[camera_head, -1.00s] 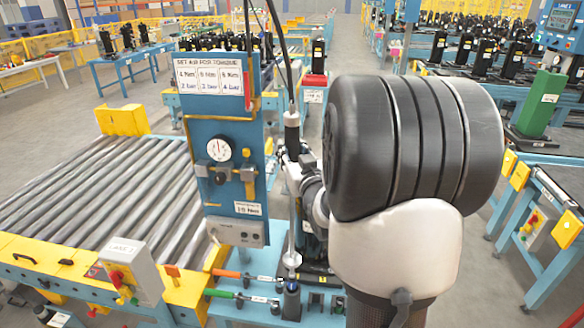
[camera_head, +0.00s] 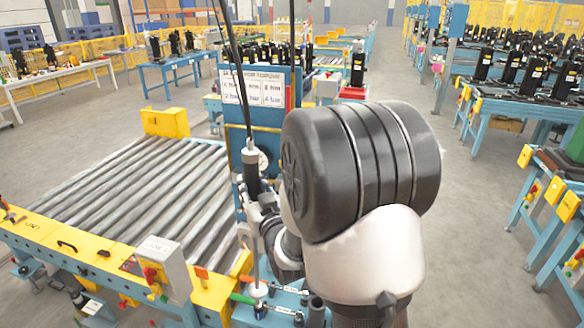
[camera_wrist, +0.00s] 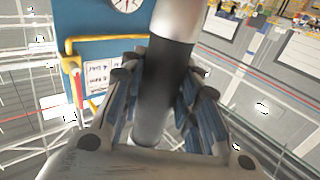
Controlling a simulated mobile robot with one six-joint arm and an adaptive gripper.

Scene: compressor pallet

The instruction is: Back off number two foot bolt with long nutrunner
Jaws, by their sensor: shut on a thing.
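My gripper (camera_head: 262,212) is shut on the long nutrunner (camera_head: 252,180), left of my large dark wrist joint in the head view. The nutrunner has a grey top, a dark body and a thin shaft hanging down, nearly upright. In the wrist view, my gripper (camera_wrist: 162,95) has its ribbed fingers on both sides of the nutrunner's black and silver body (camera_wrist: 168,65). The shaft's lower end is near the tool bench in the picture; I cannot tell its height above it. I cannot make out the number two foot bolt in either view.
A blue board (camera_head: 292,140) with torque labels stands close behind the nutrunner. A tool bench (camera_head: 240,312) with coloured-handled tools is below. A roller conveyor (camera_head: 140,200) lies left. Cables rise from the nutrunner's top. Grey floor (camera_head: 480,220) at right is clear.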

